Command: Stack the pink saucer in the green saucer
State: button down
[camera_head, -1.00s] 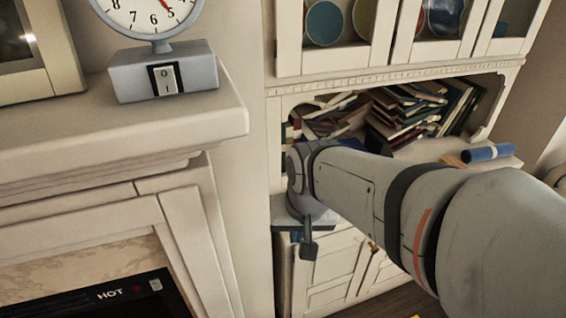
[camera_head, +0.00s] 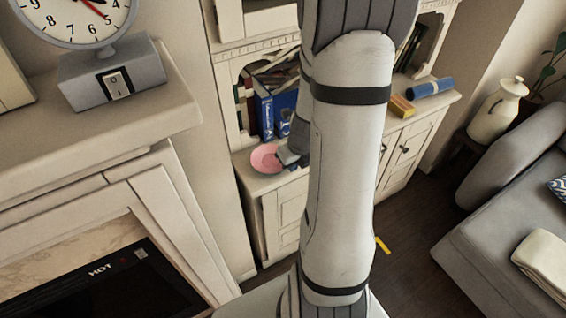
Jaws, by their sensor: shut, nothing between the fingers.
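The pink saucer (camera_head: 265,158) lies on the left end of the cabinet's counter. My gripper (camera_head: 285,158) is just to the right of the saucer, with its tip at or over the saucer's right edge. The gripper is small in view and shut, with nothing between its fingers. I cannot tell whether it touches the saucer. No green saucer can be made out, and my arm hides part of the counter.
Blue books (camera_head: 277,114) stand behind the pink saucer. A blue roll (camera_head: 431,88) and a yellow-orange box (camera_head: 401,106) lie on the counter's right end. A mantel with a clock (camera_head: 75,18) is at left, a grey sofa (camera_head: 500,225) at right. Dark floor lies between.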

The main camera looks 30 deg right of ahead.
aim_at(278, 170)
jog(key=shift+w+a+f+b, duration=0.1)
jog(key=shift+w+f+b, duration=0.45)
jog(key=shift+w+f, duration=0.8)
jog(key=shift+w+a+f+b, duration=0.1)
jog(key=shift+w+f+b, duration=0.6)
jog(key=shift+f, duration=1.1)
jog(key=shift+w+f+b, duration=0.45)
jog(key=shift+w+f, duration=0.7)
jog(key=shift+f, duration=0.45)
jog(key=shift+r, duration=0.1)
jog(key=shift+w+r+p, duration=0.1)
jog(key=shift+w+p, duration=0.45)
jog(key=shift+p, duration=0.3)
jog(key=shift+w, duration=0.25)
jog(key=shift+f, duration=0.2)
